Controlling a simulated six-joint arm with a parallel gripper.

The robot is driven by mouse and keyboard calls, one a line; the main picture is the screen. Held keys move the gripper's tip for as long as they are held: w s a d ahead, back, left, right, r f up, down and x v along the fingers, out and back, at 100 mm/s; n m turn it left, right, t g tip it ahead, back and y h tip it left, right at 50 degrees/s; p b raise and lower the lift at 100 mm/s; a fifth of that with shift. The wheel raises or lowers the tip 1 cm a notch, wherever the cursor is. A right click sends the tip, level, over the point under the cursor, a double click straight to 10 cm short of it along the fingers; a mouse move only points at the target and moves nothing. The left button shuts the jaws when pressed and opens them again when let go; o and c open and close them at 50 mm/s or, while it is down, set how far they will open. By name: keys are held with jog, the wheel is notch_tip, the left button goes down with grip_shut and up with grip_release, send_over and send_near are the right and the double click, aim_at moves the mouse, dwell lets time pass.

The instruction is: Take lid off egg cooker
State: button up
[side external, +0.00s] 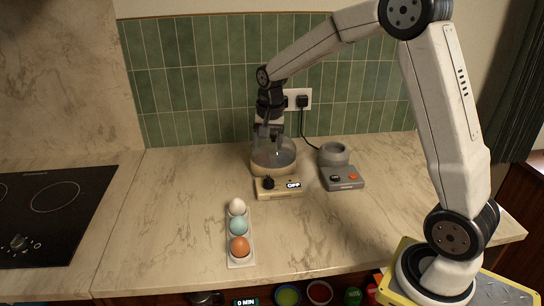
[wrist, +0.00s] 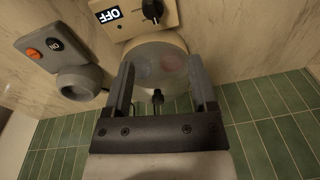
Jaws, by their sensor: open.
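The egg cooker has a beige base (side external: 280,188) with a black dial and a display reading OFF. A clear dome lid (side external: 273,158) sits on it; the lid also shows in the wrist view (wrist: 160,62). My gripper (side external: 267,133) is directly above the lid, pointing down. In the wrist view my gripper (wrist: 160,85) is open, with one finger on each side of the lid's small dark knob (wrist: 158,97). The fingers do not appear closed on the knob. Whether they touch the lid is hard to tell.
A grey device (side external: 343,176) with a round holder and red button stands close right of the cooker. An egg tray (side external: 241,261) holds white, blue and brown eggs in front. A wall outlet (side external: 299,99) and green tiles are behind. A black hob (side external: 45,210) is at left.

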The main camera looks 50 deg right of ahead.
aim_at(273, 134)
jog(key=w+d+r+m, duration=0.1)
jog(key=w+d+m, duration=0.1)
jog(key=d, duration=0.1)
jog(key=w+d+r+m, duration=0.1)
jog(key=w+d+m, duration=0.1)
jog(key=d, duration=0.1)
jog(key=w+d+r+m+g, duration=0.1)
jog(key=d+m, duration=0.1)
jog(key=d, duration=0.2)
jog(key=shift+w+r+m, duration=0.2)
jog(key=shift+w+m, duration=0.2)
jog(key=shift+w+d+r+m, duration=0.1)
jog(key=shift+d+r+m, duration=0.1)
jog(key=shift+d+m, duration=0.15)
jog(key=shift+f, duration=1.3)
jog(key=shift+f, duration=0.1)
jog(key=shift+w+f, duration=0.1)
jog(key=shift+f, duration=2.4)
grip_shut()
